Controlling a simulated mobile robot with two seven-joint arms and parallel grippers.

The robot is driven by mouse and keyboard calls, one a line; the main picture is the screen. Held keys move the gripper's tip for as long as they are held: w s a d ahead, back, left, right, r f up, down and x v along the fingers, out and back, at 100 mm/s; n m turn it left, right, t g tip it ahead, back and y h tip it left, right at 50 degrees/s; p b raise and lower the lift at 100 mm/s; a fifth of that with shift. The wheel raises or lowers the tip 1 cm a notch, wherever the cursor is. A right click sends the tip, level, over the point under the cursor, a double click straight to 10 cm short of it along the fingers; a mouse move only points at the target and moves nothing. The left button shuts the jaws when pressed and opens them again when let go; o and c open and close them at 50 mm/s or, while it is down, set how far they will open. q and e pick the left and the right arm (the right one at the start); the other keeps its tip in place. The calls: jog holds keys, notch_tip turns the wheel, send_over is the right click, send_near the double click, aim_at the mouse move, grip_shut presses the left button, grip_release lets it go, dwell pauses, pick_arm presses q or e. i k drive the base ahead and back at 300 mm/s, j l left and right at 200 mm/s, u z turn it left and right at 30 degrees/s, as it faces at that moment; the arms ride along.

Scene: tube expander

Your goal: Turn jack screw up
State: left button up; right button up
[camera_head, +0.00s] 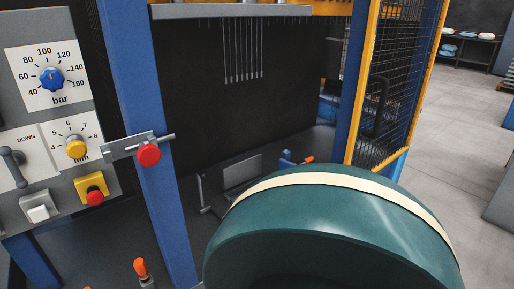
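I cannot make out for sure which part is the jack screw. A control panel (45,110) stands at the left on the blue-posted machine. It carries a blue bar dial (51,78), a yellow mm dial (76,148) and a grey lever (13,166) beside the word DOWN. A red knob (148,155) sits on a grey latch-like bar at the blue post (145,110). Orange-tipped handles show at the bottom (140,267) and in the machine's bay (308,159). Neither of my grippers is in view.
A large dark green rounded shape with a cream band (330,180) fills the lower right and hides what lies behind it. A yellow-framed mesh guard (405,85) stands right of the bay. Grey floor (450,130) is open at the right.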

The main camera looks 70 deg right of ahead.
aim_at(200, 175)
jog(key=z, duration=1.8)
jog(key=l+u, duration=0.1)
jog(key=l, duration=1.5)
